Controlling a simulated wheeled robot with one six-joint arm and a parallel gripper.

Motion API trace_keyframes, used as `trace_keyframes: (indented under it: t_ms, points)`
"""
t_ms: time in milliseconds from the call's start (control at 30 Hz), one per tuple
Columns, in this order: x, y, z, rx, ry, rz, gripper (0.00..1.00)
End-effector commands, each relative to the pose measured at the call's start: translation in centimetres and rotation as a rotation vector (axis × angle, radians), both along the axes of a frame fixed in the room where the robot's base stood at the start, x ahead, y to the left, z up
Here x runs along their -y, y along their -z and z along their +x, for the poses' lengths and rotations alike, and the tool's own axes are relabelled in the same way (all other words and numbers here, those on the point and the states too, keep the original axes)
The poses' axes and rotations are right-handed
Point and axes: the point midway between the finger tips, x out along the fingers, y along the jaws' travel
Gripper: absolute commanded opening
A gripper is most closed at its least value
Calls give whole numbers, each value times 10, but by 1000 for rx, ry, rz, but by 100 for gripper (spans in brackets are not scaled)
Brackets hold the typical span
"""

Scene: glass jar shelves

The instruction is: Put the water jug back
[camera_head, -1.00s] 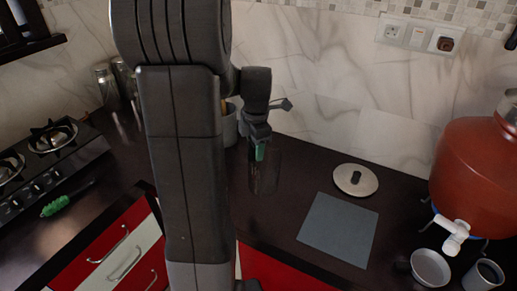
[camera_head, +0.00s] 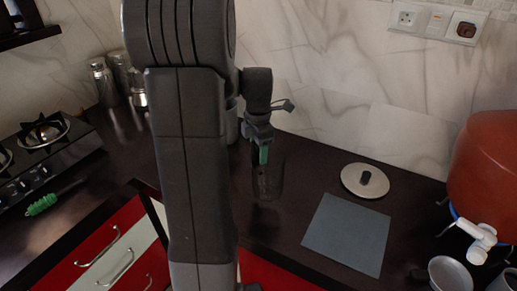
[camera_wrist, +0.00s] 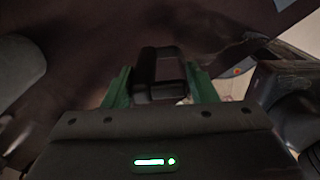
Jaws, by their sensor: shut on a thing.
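My gripper (camera_head: 262,152) is in the middle of the head view, above the dark counter, with a green finger showing. It is shut on the water jug (camera_head: 267,180), a dark see-through glass vessel that hangs upright below it. In the wrist view, a dark block-like part, apparently the jug's handle (camera_wrist: 158,75), sits between the green fingers of my gripper (camera_wrist: 160,88). The jug's outline is faint against the counter. I cannot tell whether its base touches the counter.
A grey square mat (camera_head: 346,235) and a round lid with black knob (camera_head: 365,182) lie to the right. A red-brown pot with white tap (camera_head: 490,165) and a white bowl (camera_head: 450,274) stand far right. Metal canisters (camera_head: 103,82) and a stove (camera_head: 40,150) are left.

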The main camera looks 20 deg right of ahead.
Motion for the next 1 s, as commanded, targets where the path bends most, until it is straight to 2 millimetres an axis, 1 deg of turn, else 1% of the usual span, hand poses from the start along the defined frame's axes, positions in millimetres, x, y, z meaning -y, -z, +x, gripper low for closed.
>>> trace_keyframes:
  t_ms: [100,700,833,1000]
  points:
    - [1,-2,0,1,9,5,0]
    - [0,52,0,2,7,4,0]
    - [0,57,0,2,7,4,0]
    - [1,57,0,2,7,4,0]
